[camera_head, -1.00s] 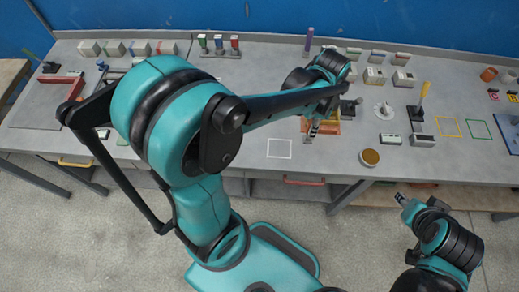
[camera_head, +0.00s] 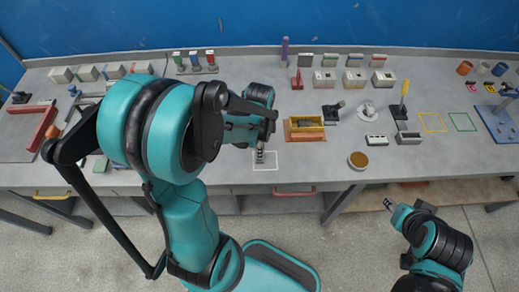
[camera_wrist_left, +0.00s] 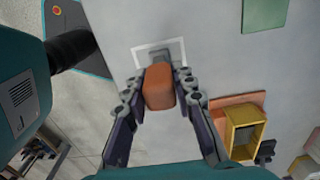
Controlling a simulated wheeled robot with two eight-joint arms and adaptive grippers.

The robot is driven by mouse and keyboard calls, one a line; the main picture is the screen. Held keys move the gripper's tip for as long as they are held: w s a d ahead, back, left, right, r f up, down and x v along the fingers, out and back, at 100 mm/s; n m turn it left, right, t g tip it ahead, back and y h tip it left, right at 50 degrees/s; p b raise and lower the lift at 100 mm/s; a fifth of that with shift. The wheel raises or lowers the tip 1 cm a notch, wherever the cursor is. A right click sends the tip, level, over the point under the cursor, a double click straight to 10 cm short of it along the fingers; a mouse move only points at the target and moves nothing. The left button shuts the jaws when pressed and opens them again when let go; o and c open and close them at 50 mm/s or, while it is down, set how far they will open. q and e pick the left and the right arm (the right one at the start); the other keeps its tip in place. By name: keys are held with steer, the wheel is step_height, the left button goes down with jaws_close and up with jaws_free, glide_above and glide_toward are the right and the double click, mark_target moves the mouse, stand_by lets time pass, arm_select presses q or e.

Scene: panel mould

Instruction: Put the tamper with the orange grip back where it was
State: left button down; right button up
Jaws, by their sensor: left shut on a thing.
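My left gripper (camera_head: 260,157) is shut on the orange grip of the tamper (camera_wrist_left: 159,86). In the left wrist view the block-shaped grip sits between both fingertips, with a grey foot showing beyond it. The tamper is over the white square outline (camera_head: 288,168), which also shows around the foot in the left wrist view (camera_wrist_left: 135,58). I cannot tell whether the foot touches the table. In the head view the gripper mostly hides the tamper. My right gripper (camera_head: 390,204) is off the front of the table, small, with its fingers unclear.
A yellow mould frame (camera_head: 290,125) on an orange base stands right of the outline. The table's front edge is close to the outline.

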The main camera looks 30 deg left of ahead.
arm_select(q)
steer(key=shift+f, duration=0.15)
steer(key=c, duration=1.3)
jaws_free()
steer(key=shift+o, duration=0.2)
